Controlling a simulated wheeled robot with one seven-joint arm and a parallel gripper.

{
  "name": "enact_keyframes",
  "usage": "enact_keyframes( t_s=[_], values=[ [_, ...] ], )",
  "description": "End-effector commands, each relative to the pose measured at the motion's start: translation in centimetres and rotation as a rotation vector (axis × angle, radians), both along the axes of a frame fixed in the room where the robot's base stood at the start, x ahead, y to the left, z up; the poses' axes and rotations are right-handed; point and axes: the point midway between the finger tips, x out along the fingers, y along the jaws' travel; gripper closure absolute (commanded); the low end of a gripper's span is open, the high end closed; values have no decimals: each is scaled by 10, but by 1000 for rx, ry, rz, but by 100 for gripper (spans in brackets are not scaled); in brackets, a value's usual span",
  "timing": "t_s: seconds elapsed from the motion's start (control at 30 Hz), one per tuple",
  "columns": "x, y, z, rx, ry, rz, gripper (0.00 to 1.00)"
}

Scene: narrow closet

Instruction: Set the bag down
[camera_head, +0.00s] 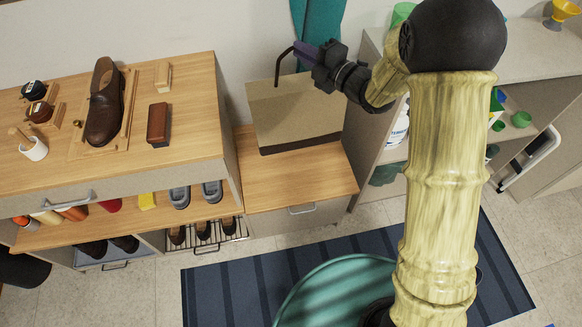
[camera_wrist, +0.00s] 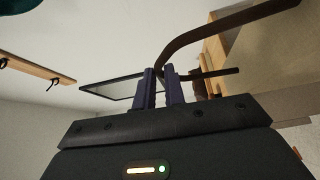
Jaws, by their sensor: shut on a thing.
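The bag (camera_head: 297,112) is a beige tote with a dark brown base and a dark handle (camera_head: 278,64). It hangs upright at or just above the low wooden bench (camera_head: 262,192), close to the wall; I cannot tell whether its base touches the bench top. My gripper (camera_head: 301,52) is above the bag and shut on its handle. In the wrist view the gripper's two dark fingers (camera_wrist: 163,78) pinch the curved handle (camera_wrist: 213,30). The beige bag body (camera_wrist: 285,52) is at the right there.
A taller wooden cabinet with a brown shoe (camera_head: 104,108), brush (camera_head: 158,124) and polish jars stands close on the left. A grey shelf unit (camera_head: 372,135) stands close on the right. A striped blue rug (camera_head: 225,295) and round teal item (camera_head: 335,290) lie in front.

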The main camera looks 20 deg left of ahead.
Motion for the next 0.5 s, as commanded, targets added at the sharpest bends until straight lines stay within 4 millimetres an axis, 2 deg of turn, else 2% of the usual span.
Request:
enact_keyframes(
  t_s=[0.03,0.5],
  values=[
    [0,0,-15,5,-4,0,100],
    [0,0,-88,6,-4,1,100]
  ],
)
